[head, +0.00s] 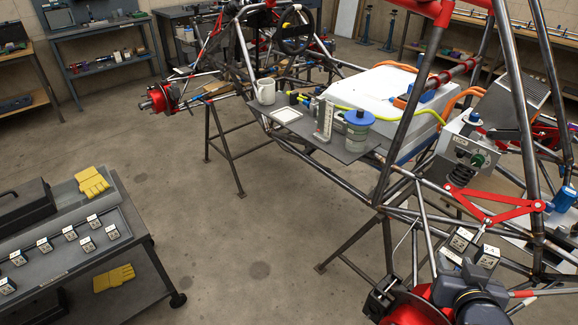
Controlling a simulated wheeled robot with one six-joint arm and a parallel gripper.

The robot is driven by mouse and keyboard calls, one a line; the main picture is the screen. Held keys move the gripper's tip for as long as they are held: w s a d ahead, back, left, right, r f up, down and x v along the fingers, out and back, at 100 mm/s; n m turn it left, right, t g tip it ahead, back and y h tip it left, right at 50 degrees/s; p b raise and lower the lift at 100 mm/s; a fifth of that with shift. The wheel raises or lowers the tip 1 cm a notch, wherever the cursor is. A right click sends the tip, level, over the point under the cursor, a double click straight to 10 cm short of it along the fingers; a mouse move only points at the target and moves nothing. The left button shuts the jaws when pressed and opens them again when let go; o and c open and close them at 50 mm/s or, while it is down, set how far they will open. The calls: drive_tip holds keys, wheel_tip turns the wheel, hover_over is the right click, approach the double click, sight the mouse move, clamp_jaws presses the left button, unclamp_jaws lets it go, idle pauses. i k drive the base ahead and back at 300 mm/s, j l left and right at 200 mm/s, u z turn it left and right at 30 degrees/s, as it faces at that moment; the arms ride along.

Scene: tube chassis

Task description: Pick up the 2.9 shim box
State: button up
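Several small shim boxes, pale with dark printed marks, sit in the grey tray (62,262) on the cart at the left. One is at the back right of the group (94,221), one at the right (112,232), and others run toward the left edge (18,258). The labels are too small to read, so I cannot tell which box is 2.9.
Yellow gloves (92,182) and a dark case (24,205) are on the cart top. The tube chassis (395,120) fills the right side on stands. Floor between cart and chassis is clear.

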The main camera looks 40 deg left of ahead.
sight(18, 258)
drive_tip(key=u, duration=3.25)
